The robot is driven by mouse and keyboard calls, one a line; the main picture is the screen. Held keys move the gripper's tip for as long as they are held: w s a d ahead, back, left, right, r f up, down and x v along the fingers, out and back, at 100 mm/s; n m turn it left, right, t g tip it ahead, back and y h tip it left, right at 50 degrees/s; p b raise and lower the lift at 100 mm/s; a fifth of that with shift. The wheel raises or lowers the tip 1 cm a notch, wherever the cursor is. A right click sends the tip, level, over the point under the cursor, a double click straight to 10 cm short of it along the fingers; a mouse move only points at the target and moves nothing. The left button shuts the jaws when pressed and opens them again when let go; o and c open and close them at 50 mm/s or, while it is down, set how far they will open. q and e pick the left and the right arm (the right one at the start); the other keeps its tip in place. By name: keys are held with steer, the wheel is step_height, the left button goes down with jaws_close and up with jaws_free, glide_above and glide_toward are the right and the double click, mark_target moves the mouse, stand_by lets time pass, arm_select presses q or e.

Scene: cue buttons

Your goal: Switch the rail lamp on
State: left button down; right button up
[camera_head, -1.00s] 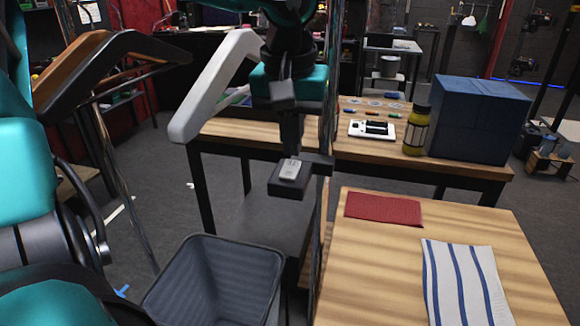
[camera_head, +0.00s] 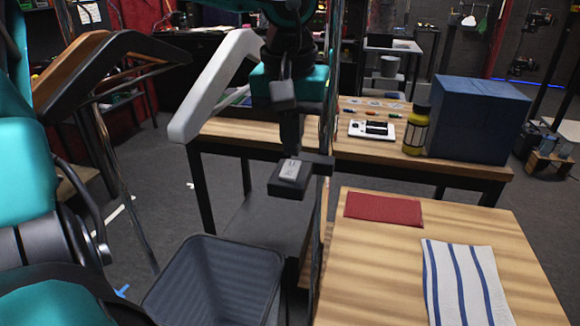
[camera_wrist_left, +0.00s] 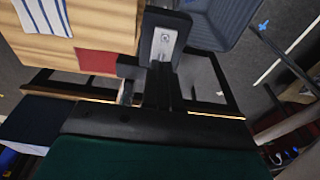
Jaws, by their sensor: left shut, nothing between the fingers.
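A black switch box (camera_head: 285,190) with a pale rocker plate (camera_head: 291,169) is fixed by a bracket to an upright metal rail (camera_head: 330,110). The box (camera_wrist_left: 180,30) and its plate (camera_wrist_left: 163,46) also show in the left wrist view. My left gripper (camera_head: 296,150) is shut and empty, pointing down just behind the plate in the head view. In the left wrist view its dark fingers (camera_wrist_left: 158,75) reach to the near end of the plate; I cannot tell whether they touch it. No lamp is clearly identifiable. My right gripper is not in view.
A grey bin (camera_head: 215,280) stands below the box. The near wooden table (camera_head: 375,270) holds a red mat (camera_head: 384,209) and a striped towel (camera_head: 465,285). A blue box (camera_head: 470,120) and a yellow bottle (camera_head: 416,130) stand on the table behind.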

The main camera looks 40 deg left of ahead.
mark_target(292, 164)
arm_select(q)
steer(key=shift+f+b, duration=0.75)
steer(key=shift+f, duration=0.2)
stand_by(0.6)
steer(key=shift+r, duration=0.15)
step_height(292, 164, up, 7)
steer(key=p, duration=0.6)
stand_by(0.5)
